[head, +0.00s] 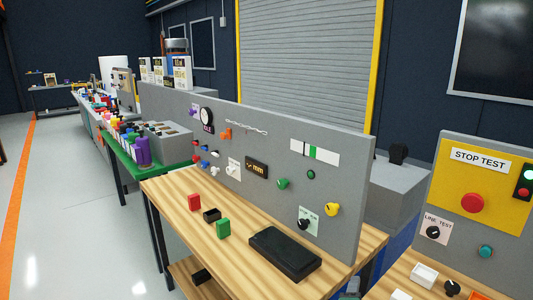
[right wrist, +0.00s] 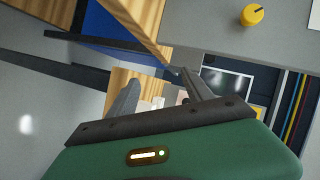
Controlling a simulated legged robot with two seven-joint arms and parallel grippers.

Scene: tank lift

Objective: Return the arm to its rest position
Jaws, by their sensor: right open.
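My right gripper (right wrist: 158,78) shows in the right wrist view, with its two grey fingers apart and nothing between them. Its green body fills the bottom of that view. In the head view only a small grey-green tip, perhaps part of my right arm, shows at the bottom edge, in front of the wooden bench (head: 165,186). In the right wrist view the fingers overlap a bench edge, but I cannot tell how far apart they are in depth. My left gripper is in neither view.
A grey panel (head: 345,190) with knobs stands on the bench. A black box (head: 284,254), a red block (head: 194,203) and a green block (head: 223,229) lie before it. A yellow stop-test panel (head: 484,185) stands at right. Open floor (head: 75,230) lies at left.

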